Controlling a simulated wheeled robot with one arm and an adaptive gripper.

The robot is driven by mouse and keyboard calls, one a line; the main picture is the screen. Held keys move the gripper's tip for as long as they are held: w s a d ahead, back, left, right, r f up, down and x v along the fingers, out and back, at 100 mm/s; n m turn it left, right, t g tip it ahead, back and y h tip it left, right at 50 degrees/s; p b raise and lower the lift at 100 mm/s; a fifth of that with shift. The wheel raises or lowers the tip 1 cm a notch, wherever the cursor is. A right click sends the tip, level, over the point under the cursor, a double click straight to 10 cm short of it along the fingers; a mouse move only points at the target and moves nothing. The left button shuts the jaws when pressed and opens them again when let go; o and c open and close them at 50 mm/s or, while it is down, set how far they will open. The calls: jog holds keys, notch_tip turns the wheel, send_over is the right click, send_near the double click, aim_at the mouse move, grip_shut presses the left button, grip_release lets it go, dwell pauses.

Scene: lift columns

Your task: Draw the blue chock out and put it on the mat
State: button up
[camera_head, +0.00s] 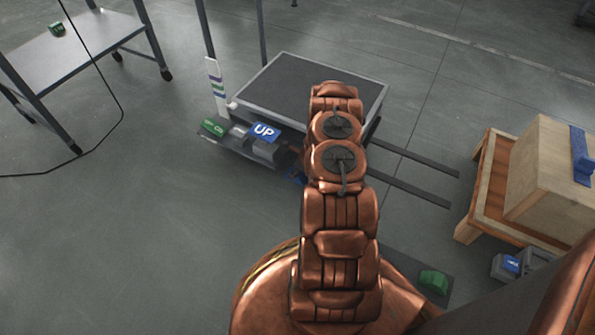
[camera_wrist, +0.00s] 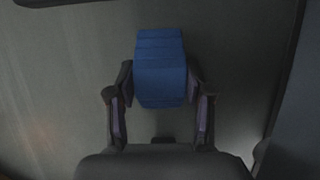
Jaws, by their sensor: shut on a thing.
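The blue chock (camera_wrist: 160,75) is between the two fingers of my gripper (camera_wrist: 160,84) in the wrist view, and the gripper is shut on it. Grey floor shows around it in that view. In the head view my own arm hides the gripper, and a small bit of blue (camera_head: 298,178) shows at the arm's left edge, beside the lift's front. A dark flat mat (camera_head: 400,262) lies on the floor to the right of my arm, partly hidden by it. A green chock (camera_head: 433,281) sits on its right part.
The lift cart (camera_head: 262,88) has a dark top, a blue UP sign (camera_head: 264,131), a green block (camera_head: 213,127) and forks (camera_head: 415,157) reaching right. A wooden crate (camera_head: 545,175) on a pallet stands at right. A grey table (camera_head: 75,55) stands back left.

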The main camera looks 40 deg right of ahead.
jog(key=shift+d, duration=0.1)
jog(key=o, duration=1.5)
jog(key=shift+s, duration=0.1)
jog(key=v, duration=1.2)
